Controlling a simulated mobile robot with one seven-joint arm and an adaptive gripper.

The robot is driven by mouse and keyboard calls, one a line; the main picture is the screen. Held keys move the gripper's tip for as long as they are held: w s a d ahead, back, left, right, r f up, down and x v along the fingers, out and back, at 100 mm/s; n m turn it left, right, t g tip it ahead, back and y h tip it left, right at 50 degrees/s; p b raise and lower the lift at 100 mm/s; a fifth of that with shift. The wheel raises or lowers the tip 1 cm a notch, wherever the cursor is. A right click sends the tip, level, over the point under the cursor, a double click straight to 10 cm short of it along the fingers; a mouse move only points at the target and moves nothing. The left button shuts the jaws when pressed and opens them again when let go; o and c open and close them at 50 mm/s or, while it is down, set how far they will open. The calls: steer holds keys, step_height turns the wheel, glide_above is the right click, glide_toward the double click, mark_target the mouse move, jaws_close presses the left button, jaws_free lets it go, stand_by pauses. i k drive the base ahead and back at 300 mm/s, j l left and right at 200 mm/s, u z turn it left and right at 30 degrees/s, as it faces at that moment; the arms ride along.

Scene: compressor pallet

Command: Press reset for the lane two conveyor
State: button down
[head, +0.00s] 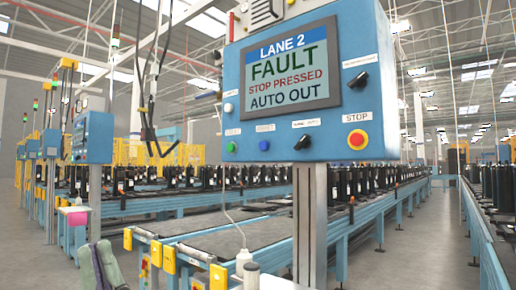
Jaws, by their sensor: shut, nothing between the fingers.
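The lane two control panel (345,25) is a blue box on a grey post, upper centre in the head view. Its screen (291,68) reads LANE 2, FAULT, STOP PRESSED, AUTO OUT. Below the screen are a green button (230,147) and a blue button (264,145) with small labels too blurred to read. A black selector (304,142) sits right of them, its handle tilted. Another black selector (357,80) sits right of the screen. My gripper is not in view.
A roller conveyor (215,242) runs behind the panel post (309,225). A white bottle-like object (243,262) with a cable stands before it. Another blue panel (92,138) is at left. A grey-green draped object (100,266) is lower left. Open floor (415,240) lies right.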

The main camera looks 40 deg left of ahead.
mark_target(263, 146)
steer(key=j, duration=1.6)
steer(key=i+z, duration=0.05)
steer(key=i, duration=0.05)
